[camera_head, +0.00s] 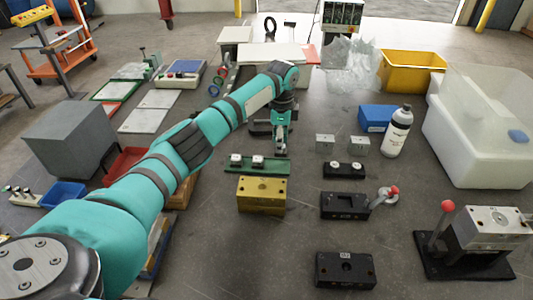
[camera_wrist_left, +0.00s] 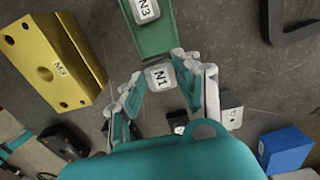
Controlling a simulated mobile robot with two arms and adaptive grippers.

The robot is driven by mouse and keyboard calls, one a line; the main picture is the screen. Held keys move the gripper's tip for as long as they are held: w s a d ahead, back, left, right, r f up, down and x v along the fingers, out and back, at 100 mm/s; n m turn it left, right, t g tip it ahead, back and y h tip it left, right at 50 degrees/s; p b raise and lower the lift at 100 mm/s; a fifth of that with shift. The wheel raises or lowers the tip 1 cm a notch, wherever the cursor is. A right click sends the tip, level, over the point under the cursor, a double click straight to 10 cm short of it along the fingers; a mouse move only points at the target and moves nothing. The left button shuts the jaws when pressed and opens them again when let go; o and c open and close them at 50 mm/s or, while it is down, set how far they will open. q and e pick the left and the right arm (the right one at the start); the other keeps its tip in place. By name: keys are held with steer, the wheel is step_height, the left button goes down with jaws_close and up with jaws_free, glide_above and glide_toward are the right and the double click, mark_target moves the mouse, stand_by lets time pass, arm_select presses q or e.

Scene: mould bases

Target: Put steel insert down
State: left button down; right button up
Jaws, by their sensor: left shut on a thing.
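My left gripper (camera_head: 281,148) hangs down at the right end of the green tray (camera_head: 234,168). In the left wrist view its fingers (camera_wrist_left: 158,80) are shut on a small pale steel insert marked N1 (camera_wrist_left: 158,77). That insert shows at the end of the tray (camera_wrist_left: 150,42); whether it touches the tray is unclear. Another insert, marked N3 (camera_wrist_left: 146,10), sits on the tray farther along. The head view shows two pale inserts on the tray, one at its left (camera_head: 236,159) and one near its middle (camera_head: 258,161). My right gripper is out of view.
A gold block (camera_head: 262,196) stands just in front of the tray. Black mould bases (camera_head: 345,206) (camera_head: 345,270) lie to the right. Two silver blocks (camera_head: 325,143) (camera_head: 359,147), a blue box (camera_head: 375,118) and a bottle (camera_head: 397,132) stand farther right.

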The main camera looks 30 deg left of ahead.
mark_target(278, 155)
arm_select(q)
step_height(278, 155, down, 3)
steer(key=shift+p, duration=0.3)
steer(key=f, duration=0.2)
steer(key=shift+a+f, duration=0.2)
steer(key=shift+f, duration=0.35)
steer(key=c, duration=1.3)
jaws_free()
steer(key=o, duration=0.4)
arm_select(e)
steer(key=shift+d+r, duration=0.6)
arm_select(q)
steer(key=shift+r, duration=0.1)
